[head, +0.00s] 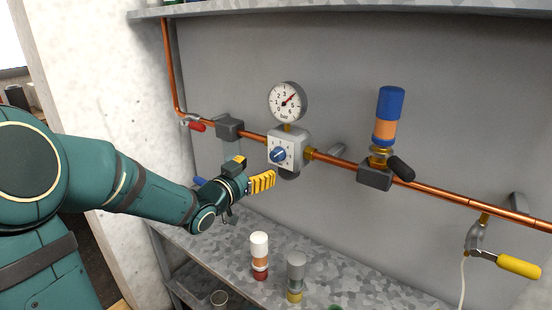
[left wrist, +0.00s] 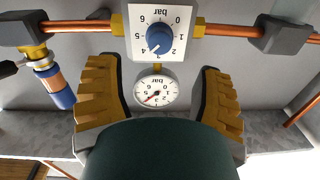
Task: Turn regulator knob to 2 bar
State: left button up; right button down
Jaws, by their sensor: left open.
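The pressure regulator (head: 302,143) sits on the copper pipe with a square white scale plate and a blue knob (head: 278,155). The left wrist view shows the knob (left wrist: 160,39) upside down, its pointer near 4. The round bar gauge (head: 287,101) stands above the regulator; its red needle points to about 4. The gauge also shows in the left wrist view (left wrist: 155,92). My left gripper (head: 252,172), with yellow finger pads, is open and empty, below and in front of the knob, apart from it. My right gripper is out of view.
A blue-and-orange cylinder (head: 388,118) and a yellow-handled valve (head: 518,265) are to the right along the pipe. A red-handled valve (head: 195,125) is at left. Small containers (head: 259,250) stand on the metal shelf (head: 350,280) below. A white wall (head: 95,70) stands at left.

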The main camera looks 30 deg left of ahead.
aim_at(274, 157)
pick_arm(q)
jog(key=w, duration=0.8)
jog(key=shift+w+d, duration=0.2)
jog(key=shift+w, duration=0.05)
grip_shut()
